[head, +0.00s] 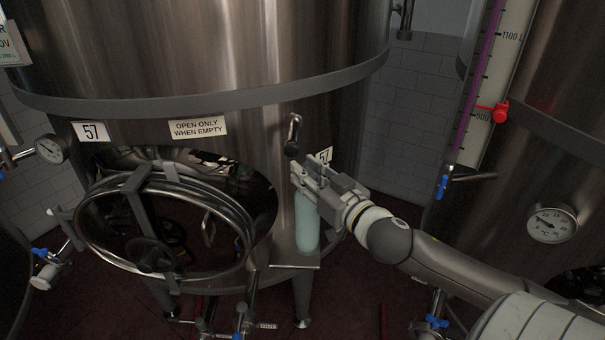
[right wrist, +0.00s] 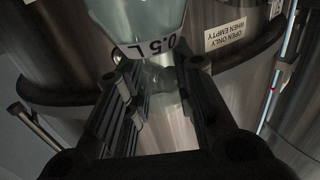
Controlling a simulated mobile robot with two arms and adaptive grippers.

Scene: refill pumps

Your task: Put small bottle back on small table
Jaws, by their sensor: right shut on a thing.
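The small bottle (head: 306,225) is a pale green, translucent cylinder standing upright in front of the big steel tank. My right gripper (head: 312,178) is shut on its upper part, coming in from the right. In the right wrist view the bottle (right wrist: 148,22), marked 0.5 L, shows between and beyond the fingers of my right gripper (right wrist: 160,90). The small table (head: 285,256) is a narrow metal plate under the bottle. The bottle's base is over the plate; I cannot tell whether it touches. My left gripper is not in view.
Just left of the bottle, the tank's round hatch (head: 82,222) stands swung open with its handwheel (head: 150,255). A dark-knobbed lever (head: 292,148) sticks out above the gripper. A second tank (head: 560,180) with a dial and gauge stands right. Pipes and blue-handled valves are low down.

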